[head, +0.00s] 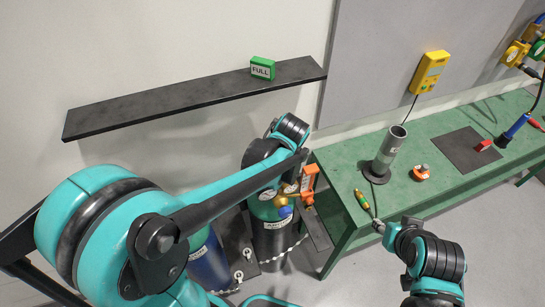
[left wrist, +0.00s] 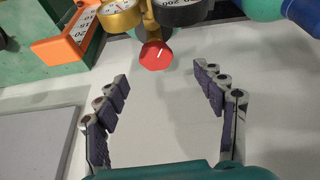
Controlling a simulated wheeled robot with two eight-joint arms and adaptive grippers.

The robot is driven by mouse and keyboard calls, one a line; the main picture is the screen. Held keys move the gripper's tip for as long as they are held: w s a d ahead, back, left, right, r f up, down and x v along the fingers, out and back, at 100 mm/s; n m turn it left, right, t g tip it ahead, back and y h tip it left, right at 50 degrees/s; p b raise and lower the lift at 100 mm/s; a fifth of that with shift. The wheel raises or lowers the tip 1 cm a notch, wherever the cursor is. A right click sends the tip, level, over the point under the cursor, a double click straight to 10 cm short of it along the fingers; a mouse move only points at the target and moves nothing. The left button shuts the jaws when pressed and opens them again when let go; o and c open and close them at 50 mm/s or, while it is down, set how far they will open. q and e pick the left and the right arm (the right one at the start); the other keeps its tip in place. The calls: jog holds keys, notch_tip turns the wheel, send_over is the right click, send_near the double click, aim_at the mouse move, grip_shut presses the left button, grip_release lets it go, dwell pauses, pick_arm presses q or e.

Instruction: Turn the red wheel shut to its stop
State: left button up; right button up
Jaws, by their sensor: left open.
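The red wheel (left wrist: 155,55) shows in the left wrist view, below a gold-rimmed gauge (left wrist: 120,14) and a black-rimmed gauge (left wrist: 182,10). My left gripper (left wrist: 162,84) is open, its two fingers wide apart. The wheel appears beyond the fingertips and between them, with nothing in the jaws. In the head view my left arm reaches over the dark cylinder (head: 270,235) with the regulator, and hides the left gripper and the red wheel. My right arm is at the lower right; its small grey end (head: 378,226) is by the bench edge, and its jaws are unclear.
An orange device (head: 308,185) sits beside the regulator. A blue cylinder (head: 208,262) stands to the left. The green bench (head: 345,225) carries a grey tube (head: 390,150) and small tools. A black shelf (head: 190,100) holds a green FULL block (head: 262,68).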

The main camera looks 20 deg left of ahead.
pick_arm(q)
jog(key=shift+n+y, duration=0.3)
jog(key=shift+n, duration=0.2)
jog(key=x, duration=0.5)
jog(key=w+b+x, duration=0.1)
jog(key=x, duration=0.2)
jog(key=shift+d+f, duration=0.15)
jog(key=shift+d, duration=0.15)
jog(key=shift+c, duration=0.2)
jog(key=c, duration=1.1)
